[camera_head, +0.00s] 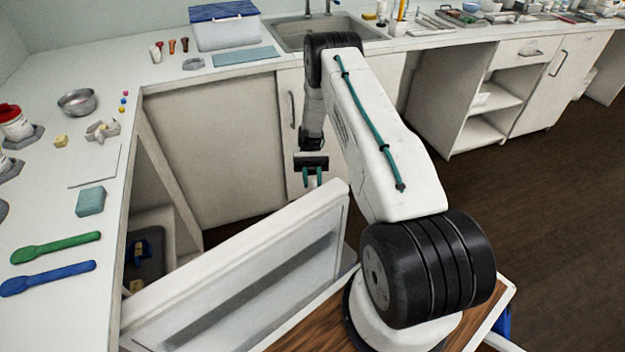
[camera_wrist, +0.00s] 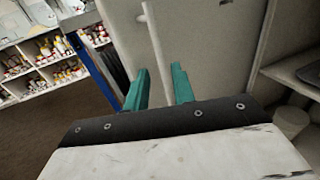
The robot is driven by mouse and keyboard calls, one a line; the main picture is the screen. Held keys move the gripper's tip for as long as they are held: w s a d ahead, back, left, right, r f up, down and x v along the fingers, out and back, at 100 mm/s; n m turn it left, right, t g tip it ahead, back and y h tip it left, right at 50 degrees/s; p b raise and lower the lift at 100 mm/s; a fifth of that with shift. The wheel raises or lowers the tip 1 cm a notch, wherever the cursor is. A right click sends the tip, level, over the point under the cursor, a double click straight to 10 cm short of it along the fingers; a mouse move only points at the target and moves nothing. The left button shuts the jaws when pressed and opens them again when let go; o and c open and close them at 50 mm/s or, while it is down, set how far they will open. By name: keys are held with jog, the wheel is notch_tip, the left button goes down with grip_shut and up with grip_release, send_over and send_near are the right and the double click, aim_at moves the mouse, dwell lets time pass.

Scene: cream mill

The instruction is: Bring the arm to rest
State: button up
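My arm reaches forward from its base, and my gripper (camera_head: 313,183) hangs low, beyond the top edge of a slanted white panel (camera_head: 255,262). In the wrist view its two teal fingers (camera_wrist: 159,84) are apart with nothing held between them. A pale bar-like handle (camera_wrist: 155,45) on a cream panel (camera_wrist: 195,45) shows behind and between the fingertips. I cannot tell how far the handle is from them.
A cream counter (camera_head: 95,185) runs along the left, with a green spoon (camera_head: 56,247) and a blue spoon (camera_head: 48,278) on it. A sink (camera_head: 300,34) is at the back. An open lower cabinet (camera_head: 160,225) is left of the slanted panel. Dark floor (camera_head: 545,190) is clear at right.

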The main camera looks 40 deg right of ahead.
jog(key=s+a+r+n+t+h, duration=0.1)
jog(key=a+r+n+t+h, duration=0.2)
jog(key=r, duration=1.1)
jog(key=s+a+r+t+h, duration=0.25)
jog(key=a+r+h, duration=0.2)
jog(key=r, duration=0.85)
jog(key=s+a+r+n+t+h, duration=0.2)
jog(key=s+a+r+t, duration=0.25)
jog(key=s+r, duration=0.35)
jog(key=s+a+n+t, duration=0.1)
jog(key=s+a+t, duration=0.1)
jog(key=s, duration=0.4)
jog(key=s+a+r+n+t+h, duration=0.1)
jog(key=s+t, duration=0.3)
jog(key=s, duration=0.1)
jog(key=shift+s+a+r, duration=0.15)
jog(key=shift+s+a, duration=0.25)
